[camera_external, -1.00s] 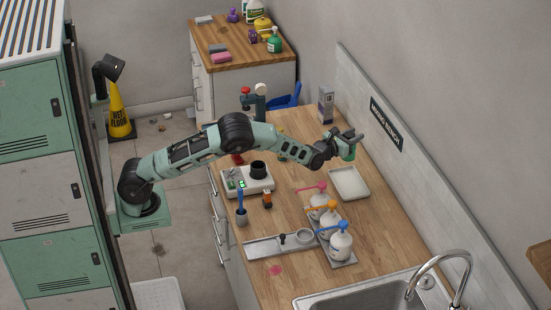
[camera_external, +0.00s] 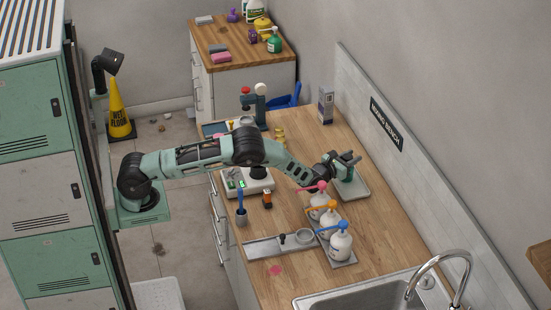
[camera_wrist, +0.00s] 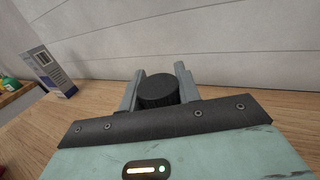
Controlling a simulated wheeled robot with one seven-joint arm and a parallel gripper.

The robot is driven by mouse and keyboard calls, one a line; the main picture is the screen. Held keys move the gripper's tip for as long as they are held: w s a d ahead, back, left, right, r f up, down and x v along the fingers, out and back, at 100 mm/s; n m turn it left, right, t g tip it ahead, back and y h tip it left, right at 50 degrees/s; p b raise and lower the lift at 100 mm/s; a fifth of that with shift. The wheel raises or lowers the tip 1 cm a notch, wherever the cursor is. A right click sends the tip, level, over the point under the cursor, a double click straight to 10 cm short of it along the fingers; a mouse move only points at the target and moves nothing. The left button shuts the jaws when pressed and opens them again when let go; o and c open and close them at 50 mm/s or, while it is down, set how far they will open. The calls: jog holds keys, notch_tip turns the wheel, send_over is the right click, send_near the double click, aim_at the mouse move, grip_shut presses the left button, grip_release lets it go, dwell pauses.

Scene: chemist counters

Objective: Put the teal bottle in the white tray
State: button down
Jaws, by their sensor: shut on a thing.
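My gripper (camera_external: 348,160) is shut on the teal bottle (camera_external: 346,174), which hangs upright below the fingers over the white tray (camera_external: 361,190). In the wrist view the bottle's black cap (camera_wrist: 158,91) sits between my two grey fingers (camera_wrist: 157,88); the bottle's body is hidden there. The tray lies on the wooden counter near the back wall, partly covered by the bottle and arm. I cannot tell whether the bottle's base touches the tray floor.
Several white pump bottles (camera_external: 329,232) with coloured tops stand just in front of the tray. A tall box (camera_external: 325,105) stands behind it, also in the wrist view (camera_wrist: 50,72). A scale (camera_external: 253,183) is to the left. The sink (camera_external: 360,292) is at the front.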

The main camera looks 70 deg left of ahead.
jog(key=shift+f, duration=0.2)
jog(key=c, duration=1)
grip_release()
jog(key=shift+r, duration=0.1)
jog(key=shift+r, duration=0.15)
jog(key=shift+s+d, duration=0.15)
jog(key=shift+s, duration=0.1)
jog(key=b+v, duration=0.1)
jog(key=v, duration=0.3)
jog(key=shift+d, duration=0.1)
notch_tip(320, 180, up, 7)
jog(key=b, duration=0.1)
jog(key=shift+s+b, duration=0.25)
jog(key=shift+b, duration=0.1)
